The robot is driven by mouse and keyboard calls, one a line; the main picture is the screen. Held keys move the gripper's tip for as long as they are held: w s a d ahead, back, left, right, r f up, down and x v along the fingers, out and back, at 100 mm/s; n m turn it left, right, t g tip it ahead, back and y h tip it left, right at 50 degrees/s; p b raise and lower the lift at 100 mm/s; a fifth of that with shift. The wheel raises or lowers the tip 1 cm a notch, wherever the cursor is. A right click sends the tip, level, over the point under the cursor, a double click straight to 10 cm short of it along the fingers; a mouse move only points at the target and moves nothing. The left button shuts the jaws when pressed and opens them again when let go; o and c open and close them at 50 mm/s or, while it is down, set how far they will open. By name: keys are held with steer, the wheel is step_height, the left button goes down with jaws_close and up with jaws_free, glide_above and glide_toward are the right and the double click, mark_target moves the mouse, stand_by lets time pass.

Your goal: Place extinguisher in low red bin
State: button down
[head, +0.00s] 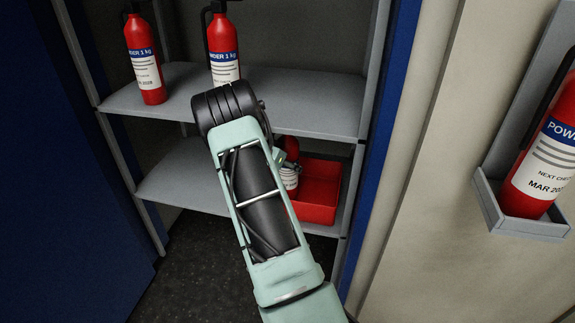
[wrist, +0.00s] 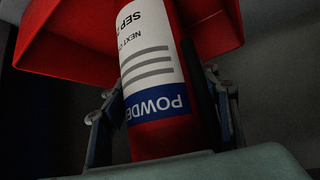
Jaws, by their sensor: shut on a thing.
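The low red bin (head: 320,188) sits on the lower shelf, right of my arm in the head view. My gripper (wrist: 160,105) is shut on a red extinguisher (wrist: 155,65) with a white and blue label, one finger on each side of its body in the wrist view. In the head view the held extinguisher (head: 290,178) shows partly, at the left side of the bin, with my arm hiding the rest. In the wrist view the red bin (wrist: 70,50) is behind the extinguisher. I cannot tell whether the extinguisher touches the bin floor.
Two other extinguishers stand on the upper shelf (head: 310,105), one at left (head: 144,60) and one behind my arm (head: 223,50). Another extinguisher (head: 545,160) sits in a grey wall holder (head: 520,226) at right. Shelf posts and the upper shelf edge are close to my arm.

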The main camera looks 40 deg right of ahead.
steer(key=shift+w+d+f+b, duration=0.15)
steer(key=shift+f+b, duration=0.1)
steer(key=shift+b, duration=0.7)
steer(key=c, duration=1.2)
jaws_free()
steer(key=shift+f, duration=0.3)
steer(key=o, duration=0.5)
steer(key=shift+c, duration=0.2)
steer(key=shift+r, duration=0.15)
steer(key=s+a+r+p, duration=0.1)
steer(key=s+a+r, duration=0.1)
steer(key=a, duration=0.5)
steer(key=s+a+r+p, duration=0.1)
steer(key=s+a+r, duration=0.1)
steer(key=a, duration=0.6)
steer(key=shift+s+r+p, duration=0.3)
steer(key=shift+s+p, duration=0.05)
steer(key=shift+s, duration=0.2)
